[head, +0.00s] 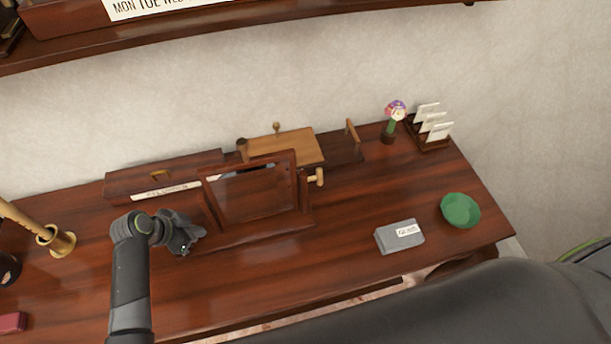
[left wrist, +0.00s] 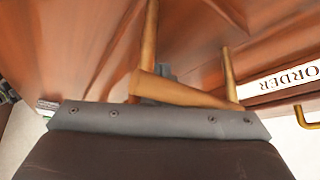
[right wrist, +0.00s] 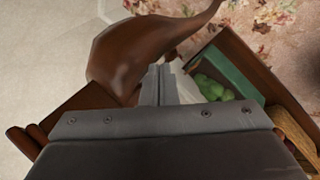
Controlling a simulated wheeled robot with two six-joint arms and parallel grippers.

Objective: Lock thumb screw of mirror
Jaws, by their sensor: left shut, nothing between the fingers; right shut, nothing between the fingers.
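The mirror (head: 258,192) stands tilted in its dark wooden frame near the middle of the desk. A pale brass-coloured knob, likely the thumb screw (head: 316,178), sticks out at the frame's right side. My left gripper (head: 196,238) is shut and empty, just left of the mirror's base and on the opposite side from that knob. In the left wrist view tan wooden bars (left wrist: 178,92) partly cover its fingertips; I cannot tell what they belong to. My right gripper (right wrist: 160,85) is shut and empty, away from the mirror, with the floor and furniture in its view.
A long labelled wooden box (head: 165,178) lies behind the left gripper. A wooden slide rack (head: 345,148), flower (head: 389,130) and letter holder (head: 432,143) stand at the back. A grey box (head: 392,240) and green bowl (head: 460,210) sit right, a brass holder (head: 60,245) left.

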